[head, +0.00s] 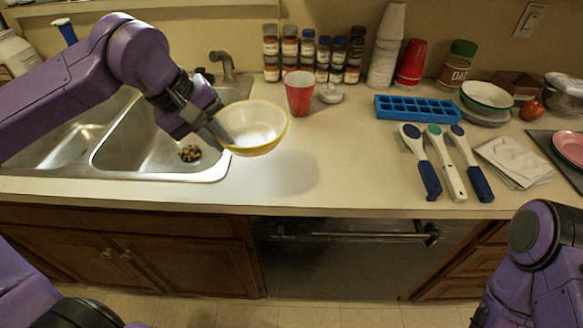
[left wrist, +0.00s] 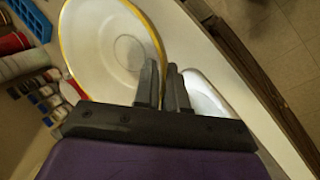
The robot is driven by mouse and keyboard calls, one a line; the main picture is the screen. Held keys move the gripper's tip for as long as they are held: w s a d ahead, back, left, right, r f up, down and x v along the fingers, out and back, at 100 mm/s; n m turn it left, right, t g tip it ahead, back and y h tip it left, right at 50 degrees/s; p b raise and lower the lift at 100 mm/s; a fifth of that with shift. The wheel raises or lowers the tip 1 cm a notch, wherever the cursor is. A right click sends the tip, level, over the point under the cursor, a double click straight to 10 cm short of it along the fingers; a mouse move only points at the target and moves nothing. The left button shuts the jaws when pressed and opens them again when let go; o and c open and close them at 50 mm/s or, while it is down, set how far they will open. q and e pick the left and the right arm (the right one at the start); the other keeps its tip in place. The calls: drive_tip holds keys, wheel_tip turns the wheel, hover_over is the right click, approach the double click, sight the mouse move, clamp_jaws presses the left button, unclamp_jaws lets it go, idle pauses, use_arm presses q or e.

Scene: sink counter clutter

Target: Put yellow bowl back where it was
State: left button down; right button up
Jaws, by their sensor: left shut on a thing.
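The yellow bowl (head: 258,127), white inside with a yellow rim, hangs above the counter just right of the sink. My left gripper (head: 222,134) is shut on the bowl's left side wall and holds it slightly tilted, with a shadow on the counter below. The left wrist view shows the bowl (left wrist: 105,50) with its rim between the fingers of the left gripper (left wrist: 164,85). My right arm shows at the lower right of the head view, but its gripper is out of the picture.
The double sink (head: 150,145) lies left of the bowl. A red cup (head: 299,92) stands behind it. A blue ice tray (head: 418,108), several brushes or scoops and a white cloth (head: 514,161) lie to the right. The counter (head: 345,160) between bowl and scoops is clear.

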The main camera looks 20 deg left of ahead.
sight(255, 132)
use_arm(q)
drive_tip(key=shift+n, duration=0.7)
drive_tip(key=w+d+f, duration=0.1)
drive_tip(key=w, duration=0.1)
drive_tip(key=w+d+f+p, duration=0.1)
drive_tip(key=w, duration=0.1)
drive_tip(key=w+d+f, duration=0.1)
drive_tip(key=w, duration=0.2)
drive_tip(key=shift+d+p, duration=0.3)
drive_tip(key=shift+p, duration=0.1)
drive_tip(key=w+f, duration=0.1)
drive_tip(key=w+d+f, duration=0.1)
drive_tip(key=f, duration=0.1)
drive_tip(key=w+d+f, duration=0.1)
drive_tip(key=w+f, duration=0.1)
drive_tip(key=shift+f, duration=0.25)
drive_tip(key=shift+w+f, duration=0.15)
drive_tip(key=shift+f, duration=0.75)
drive_tip(key=shift+w+f, duration=0.1)
drive_tip(key=shift+f, duration=0.8)
use_arm(e)
drive_tip(key=shift+r, duration=0.65)
use_arm(q)
drive_tip(key=shift+f, duration=0.1)
drive_tip(key=c, duration=1.2)
unclamp_jaws()
drive_tip(key=shift+s, duration=0.1)
